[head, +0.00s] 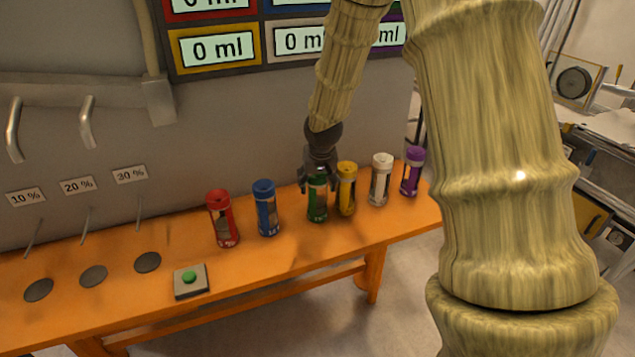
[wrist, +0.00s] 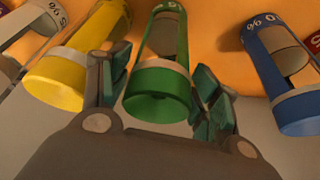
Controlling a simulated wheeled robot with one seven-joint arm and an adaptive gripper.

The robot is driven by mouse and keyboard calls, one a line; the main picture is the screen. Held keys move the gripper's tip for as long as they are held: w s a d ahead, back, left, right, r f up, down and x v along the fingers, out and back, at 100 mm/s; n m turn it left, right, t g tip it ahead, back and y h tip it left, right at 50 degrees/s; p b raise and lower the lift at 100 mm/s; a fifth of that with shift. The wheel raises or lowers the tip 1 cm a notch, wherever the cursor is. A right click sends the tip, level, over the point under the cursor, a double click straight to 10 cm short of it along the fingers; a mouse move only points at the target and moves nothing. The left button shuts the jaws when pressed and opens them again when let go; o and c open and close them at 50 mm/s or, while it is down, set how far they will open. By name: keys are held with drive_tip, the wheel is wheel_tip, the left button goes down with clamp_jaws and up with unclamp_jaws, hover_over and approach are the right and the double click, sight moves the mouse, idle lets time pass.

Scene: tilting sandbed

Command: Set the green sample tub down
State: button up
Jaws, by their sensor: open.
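The green sample tub (head: 317,204) stands upright on the orange bench (head: 285,255), in the row between the blue and yellow tubs. My gripper (head: 318,178) is at its top, coming from above and behind. In the wrist view the green tub (wrist: 158,90) lies between my two spread fingers (wrist: 160,90). A gap shows between the tub and the right finger; the left finger is close to it, and I cannot tell if they touch.
A yellow tub (head: 346,188) stands close on the right, with white (head: 380,180) and purple (head: 412,171) tubs beyond. Blue (head: 266,208) and red (head: 222,218) tubs stand left. A green button box (head: 190,280) and dark discs (head: 93,276) lie further left.

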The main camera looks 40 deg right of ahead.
drive_tip(key=b+v, duration=0.2)
drive_tip(key=v, duration=1)
